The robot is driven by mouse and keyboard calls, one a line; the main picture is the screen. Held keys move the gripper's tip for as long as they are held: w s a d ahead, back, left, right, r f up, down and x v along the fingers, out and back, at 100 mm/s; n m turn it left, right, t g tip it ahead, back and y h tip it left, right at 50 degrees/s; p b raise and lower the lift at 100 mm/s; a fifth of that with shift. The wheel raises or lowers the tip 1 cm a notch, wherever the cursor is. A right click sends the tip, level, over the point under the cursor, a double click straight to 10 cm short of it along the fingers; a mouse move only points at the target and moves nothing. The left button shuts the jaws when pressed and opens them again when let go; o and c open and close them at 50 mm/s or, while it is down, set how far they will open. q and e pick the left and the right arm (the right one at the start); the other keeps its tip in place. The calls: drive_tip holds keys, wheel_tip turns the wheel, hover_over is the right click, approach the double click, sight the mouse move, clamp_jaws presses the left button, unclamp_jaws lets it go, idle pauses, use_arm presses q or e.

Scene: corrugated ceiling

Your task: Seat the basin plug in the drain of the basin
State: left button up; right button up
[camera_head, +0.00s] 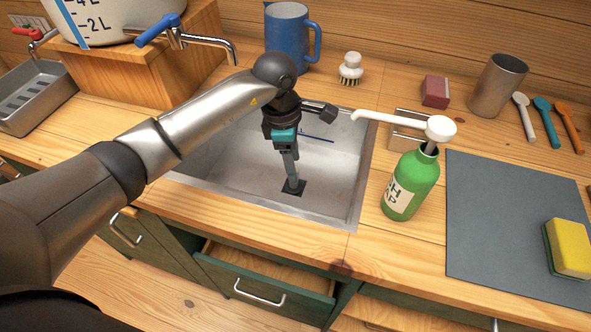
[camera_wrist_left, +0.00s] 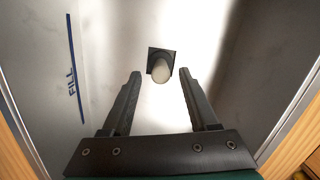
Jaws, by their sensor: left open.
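The steel basin (camera_head: 335,180) is set into the wooden counter, with a blue fill line on its wall. A dark square drain (camera_wrist_left: 153,53) lies in its floor; it also shows in the head view (camera_head: 302,187). A pale, round-topped plug (camera_wrist_left: 161,73) stands upright over the drain, overlapping its lower part. How deep it sits I cannot tell. My left gripper (camera_head: 291,182) reaches down into the basin above the drain. In the left wrist view its two fingers (camera_wrist_left: 160,72) are open, with the plug between and apart from the tips. In the head view the plug is hidden. My right gripper is not in view.
A green soap bottle (camera_head: 411,183) with a white pump stands right of the basin. A blue jug (camera_head: 287,38) and a brush (camera_head: 350,68) stand behind it. A tap (camera_head: 205,42) reaches in from the left. A grey mat (camera_head: 500,220) with a sponge (camera_head: 569,248) lies right.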

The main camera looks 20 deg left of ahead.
use_arm(q)
drive_tip(key=r, duration=0.5)
drive_tip(key=shift+a+p, duration=0.35)
drive_tip(key=shift+s+r, duration=0.1)
drive_tip(key=shift+r, duration=0.6)
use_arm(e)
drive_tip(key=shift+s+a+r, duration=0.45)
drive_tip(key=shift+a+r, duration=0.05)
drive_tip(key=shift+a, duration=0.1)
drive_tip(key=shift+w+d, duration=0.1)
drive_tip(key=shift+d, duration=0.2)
